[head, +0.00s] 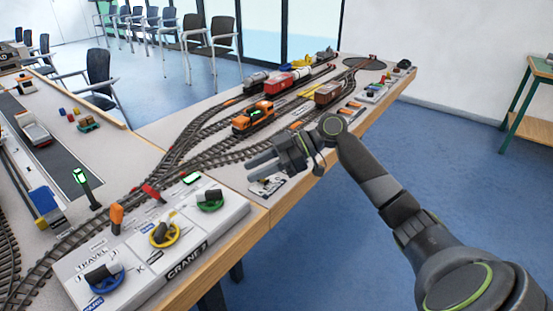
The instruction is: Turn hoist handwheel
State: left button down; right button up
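A light grey control box (217,231) marked CRANE 7 stands at the table's front edge. It carries three handwheels with dark knobs: a blue one (106,280) by the TRAVEL label, a yellow one (165,236) in the middle and a green one (210,202) at the far right end. I cannot read which is labelled hoist. My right gripper (252,167) is above the table, beyond and to the right of the green wheel, apart from it. Its fingers point left and look parted, with nothing between them. My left gripper is out of view.
Orange (117,217) and red (152,193) levers stand along the box's back edge. Model tracks (190,152) with an orange locomotive (251,119) and wagons run behind.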

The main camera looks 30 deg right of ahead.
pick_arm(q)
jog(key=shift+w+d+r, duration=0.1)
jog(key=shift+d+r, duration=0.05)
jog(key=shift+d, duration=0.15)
pick_arm(e)
jog(key=shift+v, duration=2.45)
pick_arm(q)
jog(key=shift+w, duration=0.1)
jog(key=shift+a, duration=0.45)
